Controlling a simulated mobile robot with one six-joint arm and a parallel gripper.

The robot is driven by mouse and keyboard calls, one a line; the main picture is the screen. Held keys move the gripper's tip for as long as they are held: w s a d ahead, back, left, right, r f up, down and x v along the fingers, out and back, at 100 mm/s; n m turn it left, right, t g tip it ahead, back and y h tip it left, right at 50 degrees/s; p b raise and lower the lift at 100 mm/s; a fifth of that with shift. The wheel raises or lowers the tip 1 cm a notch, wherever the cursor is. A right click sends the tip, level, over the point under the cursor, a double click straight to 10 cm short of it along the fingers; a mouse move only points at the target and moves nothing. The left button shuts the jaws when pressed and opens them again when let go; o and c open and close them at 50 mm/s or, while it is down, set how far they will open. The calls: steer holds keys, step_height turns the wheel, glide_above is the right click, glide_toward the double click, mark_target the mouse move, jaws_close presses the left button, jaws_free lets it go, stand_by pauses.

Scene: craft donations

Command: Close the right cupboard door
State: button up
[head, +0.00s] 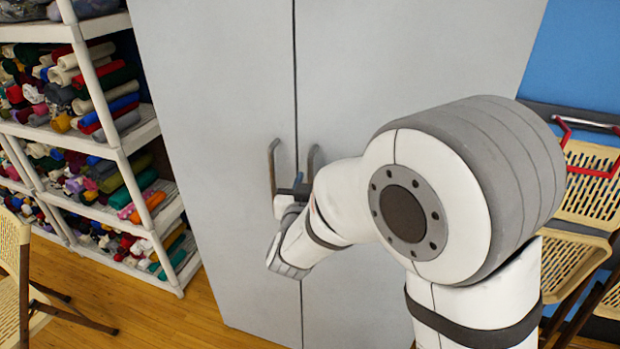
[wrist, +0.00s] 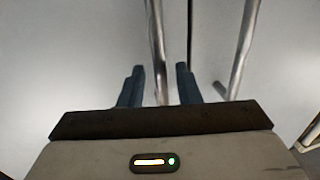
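The grey cupboard has a left door (head: 215,90) and a right door (head: 400,50), with a thin dark line between them in the head view. Both look flush or nearly so; I cannot tell whether a small gap stays. The left handle (head: 273,168) and right handle (head: 312,163) are upright bars beside that line. My gripper (head: 293,190) is at handle height, close to the doors. In the wrist view its fingers (wrist: 160,85) are apart, with the left handle (wrist: 156,45) showing between them. The right handle (wrist: 242,50) is outside them to the right. Contact is unclear.
White shelves (head: 125,140) with rolled fabrics stand left of the cupboard. A tan chair (head: 12,270) is at the lower left. Folding chairs (head: 590,185) stand at the right behind my arm.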

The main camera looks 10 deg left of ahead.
steer(key=s, duration=0.5)
steer(key=shift+s+d+b, duration=0.15)
steer(key=shift+d+b, duration=0.15)
steer(key=shift+b, duration=0.05)
steer(key=d+g+y, duration=0.2)
steer(key=d+g, duration=0.5)
steer(key=d, duration=0.4)
steer(key=s+d+f+g+h, duration=0.1)
steer(key=s+d+g, duration=0.3)
steer(key=s+d, duration=0.4)
steer(key=s+d+f+m+g+h, duration=0.1)
steer(key=s+d+g, duration=0.3)
steer(key=s+d, duration=0.5)
steer(key=shift+s+d+f+h, duration=0.3)
steer(key=shift+d+f+h, duration=0.35)
steer(key=shift+d+h, duration=0.35)
steer(key=shift+d, duration=0.1)
